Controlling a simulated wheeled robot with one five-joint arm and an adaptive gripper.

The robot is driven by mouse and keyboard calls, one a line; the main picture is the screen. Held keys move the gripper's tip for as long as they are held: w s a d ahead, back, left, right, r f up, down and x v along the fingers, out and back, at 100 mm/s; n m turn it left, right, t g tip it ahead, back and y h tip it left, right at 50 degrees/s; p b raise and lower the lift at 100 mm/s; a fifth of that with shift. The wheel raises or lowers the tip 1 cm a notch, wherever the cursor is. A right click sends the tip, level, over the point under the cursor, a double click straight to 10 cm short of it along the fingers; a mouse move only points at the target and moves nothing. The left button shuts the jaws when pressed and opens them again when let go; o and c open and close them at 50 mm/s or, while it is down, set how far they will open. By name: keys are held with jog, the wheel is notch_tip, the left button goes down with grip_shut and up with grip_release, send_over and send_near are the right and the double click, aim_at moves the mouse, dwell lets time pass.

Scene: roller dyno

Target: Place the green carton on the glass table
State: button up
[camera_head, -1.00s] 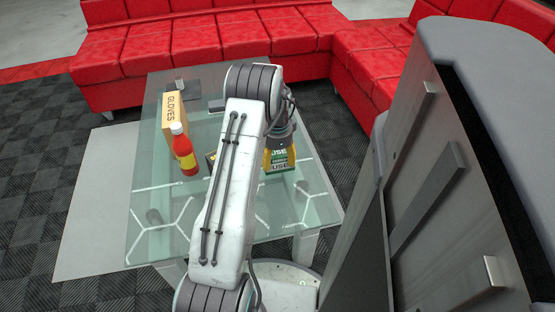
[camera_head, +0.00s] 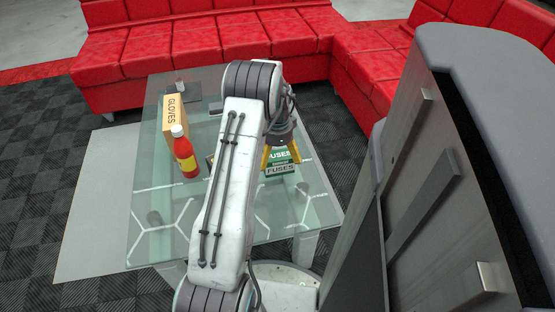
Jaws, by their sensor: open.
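The green carton (camera_head: 280,163), marked FUSES, stands on the glass table (camera_head: 160,225) right of my arm. My gripper (camera_head: 281,155) points down at the carton. Its yellow fingers are open, one at the left of the carton and one at its right. The upper part of the carton is partly hidden by the gripper. I cannot tell whether the fingers touch it.
A red bottle (camera_head: 186,158) and a tan GLOVES box (camera_head: 171,113) stand left of my arm on the table. A grey cabinet (camera_head: 430,190) rises close on the right. Red sofas (camera_head: 200,42) line the back. The table's front left is clear.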

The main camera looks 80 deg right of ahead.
notch_tip(320, 180, up, 8)
jog(key=shift+f+p, duration=0.1)
jog(key=shift+p, duration=1.05)
jog(key=shift+r+p, duration=0.9)
jog(key=shift+r, duration=0.05)
jog(key=w+a+r+n, duration=0.4)
jog(key=w, duration=0.4)
jog(key=w+a+r+n, duration=0.3)
jog(key=w+a+r, duration=0.1)
jog(key=w, duration=0.5)
jog(key=w+a+r+n, duration=0.3)
jog(key=w+a+n, duration=0.15)
jog(key=a, duration=0.25)
jog(key=w+a+r+n, duration=0.3)
jog(key=w+a, duration=0.2)
jog(key=a, duration=0.2)
jog(key=w+a+r+n+t, duration=0.1)
jog(key=a+r+n+t, duration=0.1)
jog(key=a+n, duration=0.95)
jog(key=s+a+n, duration=0.2)
jog(key=s+a, duration=0.1)
jog(key=a, duration=0.5)
jog(key=s+a+n, duration=0.3)
jog(key=s+a, duration=0.1)
jog(key=a, duration=0.4)
jog(key=shift+s+a+n, duration=0.25)
jog(key=shift+s+n, duration=0.05)
